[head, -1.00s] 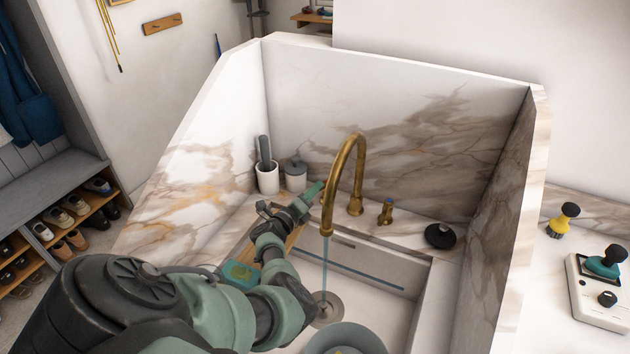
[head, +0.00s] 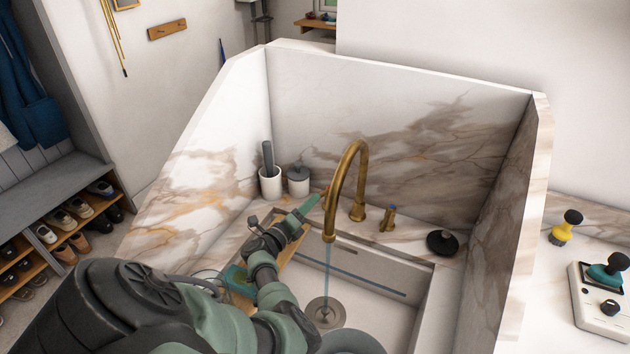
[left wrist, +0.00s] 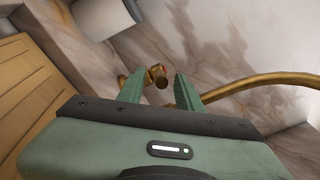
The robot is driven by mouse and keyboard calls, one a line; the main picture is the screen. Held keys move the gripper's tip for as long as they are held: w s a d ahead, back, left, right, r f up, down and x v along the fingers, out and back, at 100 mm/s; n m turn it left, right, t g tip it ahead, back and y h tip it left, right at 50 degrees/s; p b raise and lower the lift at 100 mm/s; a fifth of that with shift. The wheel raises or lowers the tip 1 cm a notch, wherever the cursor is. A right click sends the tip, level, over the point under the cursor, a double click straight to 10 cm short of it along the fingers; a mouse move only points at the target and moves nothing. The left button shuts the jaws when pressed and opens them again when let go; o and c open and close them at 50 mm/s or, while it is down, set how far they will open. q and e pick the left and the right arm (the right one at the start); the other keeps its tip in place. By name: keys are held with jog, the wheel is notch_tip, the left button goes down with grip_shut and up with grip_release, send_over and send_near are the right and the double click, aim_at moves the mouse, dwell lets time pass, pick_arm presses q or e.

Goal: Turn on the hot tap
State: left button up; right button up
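A brass tap with a tall curved spout (head: 359,165) stands at the back of the sink, and a stream of water falls from it. A brass handle with a blue mark (head: 388,218) stands to its right. A second brass handle with a reddish mark (left wrist: 157,75) shows in the left wrist view; in the head view it is mostly hidden by my gripper and the spout. My left gripper (head: 312,202) is left of the spout. Its green fingers (left wrist: 160,90) are open, with the handle appearing in the gap just beyond the tips; contact cannot be told. My right gripper is not in view.
A wooden board (left wrist: 35,85) lies at the sink's left. A black round object (head: 441,243) sits right of the tap. Marble walls (head: 400,120) enclose the sink.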

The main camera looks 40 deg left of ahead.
pick_arm(q)
jog(key=shift+s+d, duration=0.15)
jog(key=shift+s, duration=0.7)
jog(key=shift+s+d, duration=0.15)
jog(key=shift+s, duration=0.7)
